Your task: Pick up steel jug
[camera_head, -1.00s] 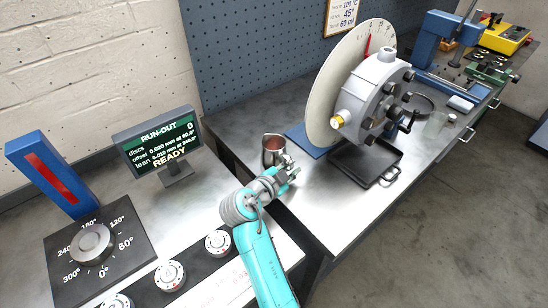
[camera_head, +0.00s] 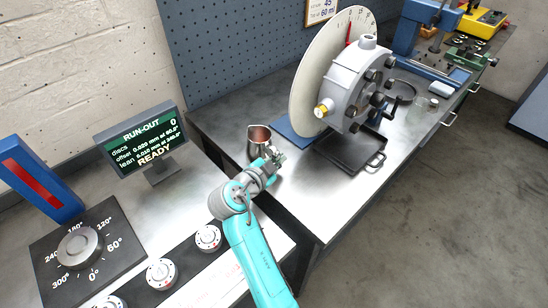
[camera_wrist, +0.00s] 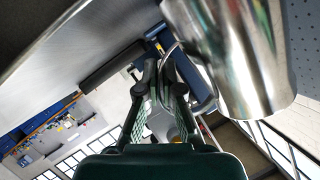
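The steel jug (camera_head: 257,149) is a small shiny metal pitcher with a brownish inside, upright on the near end of the metal bench (camera_head: 312,195). My gripper (camera_head: 275,156) is at its right front side, by the handle. In the wrist view the jug's polished wall (camera_wrist: 230,50) fills the upper right. The two finger ends of my gripper (camera_wrist: 160,72) are close together at the jug's thin curved handle (camera_wrist: 174,50) and look shut on it. The exact contact is partly hidden by the fingers. No gap between jug and bench shows.
A large pale disc (camera_head: 318,85) with a grey hub stands behind the jug to the right. A black tray (camera_head: 345,157) lies in front of it. A run-out display (camera_head: 143,138) and dial panel (camera_head: 75,250) stand on the left. Bare bench lies right of my gripper.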

